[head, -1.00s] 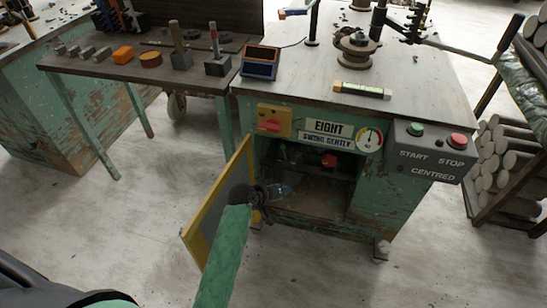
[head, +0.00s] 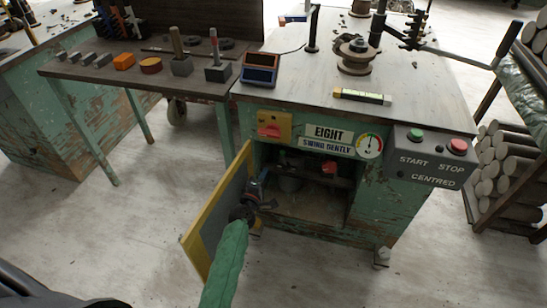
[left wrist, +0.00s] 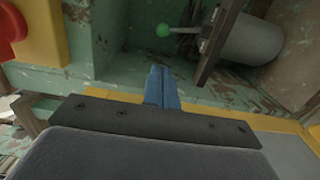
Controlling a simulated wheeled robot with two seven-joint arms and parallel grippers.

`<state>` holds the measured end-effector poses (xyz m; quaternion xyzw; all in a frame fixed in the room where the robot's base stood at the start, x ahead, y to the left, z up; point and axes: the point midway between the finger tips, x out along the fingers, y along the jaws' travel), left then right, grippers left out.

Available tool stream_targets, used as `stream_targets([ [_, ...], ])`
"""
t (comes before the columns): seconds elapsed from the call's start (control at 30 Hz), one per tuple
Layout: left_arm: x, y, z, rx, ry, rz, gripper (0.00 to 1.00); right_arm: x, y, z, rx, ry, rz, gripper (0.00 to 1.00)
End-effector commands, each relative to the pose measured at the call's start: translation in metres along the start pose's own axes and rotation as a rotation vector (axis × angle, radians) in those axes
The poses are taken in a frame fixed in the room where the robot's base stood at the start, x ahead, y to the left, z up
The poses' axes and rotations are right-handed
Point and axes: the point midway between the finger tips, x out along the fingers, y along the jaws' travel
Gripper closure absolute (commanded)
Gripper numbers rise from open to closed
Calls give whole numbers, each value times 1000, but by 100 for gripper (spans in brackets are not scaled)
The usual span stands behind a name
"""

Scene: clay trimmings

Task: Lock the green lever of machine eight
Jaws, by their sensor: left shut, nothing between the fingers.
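Machine eight (head: 405,208) is a worn green cabinet with an "EIGHT" sign (head: 328,132). Its yellow-framed door (head: 215,228) stands open to the left. The green lever (left wrist: 163,31), a ball knob on a thin metal rod, shows at the top of the left wrist view, inside the cabinet beside a grey cylinder. I cannot make it out in the head view. My left gripper (head: 262,174) is at the left of the opening, near the door. Its blue fingers (left wrist: 163,72) are shut and empty, pointing toward the knob but apart from it. My right gripper is not in view.
A yellow plate with a red switch (head: 269,131) sits above the opening's left side. A start-stop box (head: 432,156) is at the right corner. A dark plate (left wrist: 220,40) stands right of the lever. A side bench (head: 140,72) with blocks is at the left.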

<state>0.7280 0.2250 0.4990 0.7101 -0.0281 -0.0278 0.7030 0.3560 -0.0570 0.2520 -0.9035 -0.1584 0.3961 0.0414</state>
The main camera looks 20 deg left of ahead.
Motion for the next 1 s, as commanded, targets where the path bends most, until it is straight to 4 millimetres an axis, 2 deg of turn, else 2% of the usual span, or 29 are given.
stream_targets([
  [0.27, 0, 0, 0, 1, -1, -1, 100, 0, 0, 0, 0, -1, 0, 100],
  [0.43, 9, 0, 0, 1, -1, 0, 100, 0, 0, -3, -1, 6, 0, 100],
  [0.63, 35, 0, 0, 1, -1, 1, 100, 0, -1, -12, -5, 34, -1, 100],
  [1.0, 86, 0, 1, 3, -2, 0, 100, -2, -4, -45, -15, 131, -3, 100],
])
